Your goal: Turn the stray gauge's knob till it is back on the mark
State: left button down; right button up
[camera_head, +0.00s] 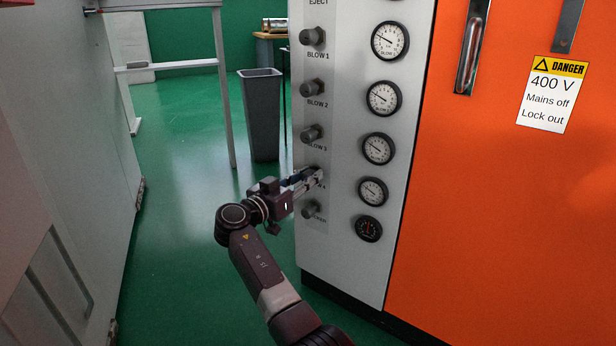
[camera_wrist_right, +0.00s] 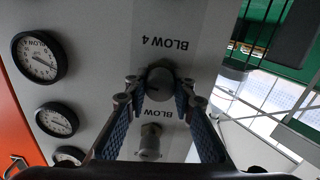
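My right gripper (camera_head: 311,178) reaches the knob column on the pale panel. In the right wrist view its open fingers (camera_wrist_right: 160,88) stand on either side of the BLOW 4 knob (camera_wrist_right: 160,79), with small gaps seeming to remain. In the head view the gripper mostly hides this knob. The BLOW 4 gauge (camera_head: 373,192) is white-faced, its needle toward the upper left; it also shows in the wrist view (camera_wrist_right: 39,56). The BLOW 3 gauge (camera_head: 378,148), BLOW 2 gauge (camera_head: 383,98) and BLOW 1 gauge (camera_head: 390,41) look similar. Their marks are too small to compare. My left gripper is out of view.
The BLOW 3 knob (camera_head: 312,134) is above the gripper and another knob (camera_head: 311,211) is below. A dark-faced gauge (camera_head: 368,228) is lowest. The orange cabinet (camera_head: 500,200) is at right. A grey bin (camera_head: 261,115) stands behind on open green floor.

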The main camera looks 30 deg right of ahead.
jog(key=o, duration=0.5)
jog(key=v, duration=1.2)
dwell(1.9)
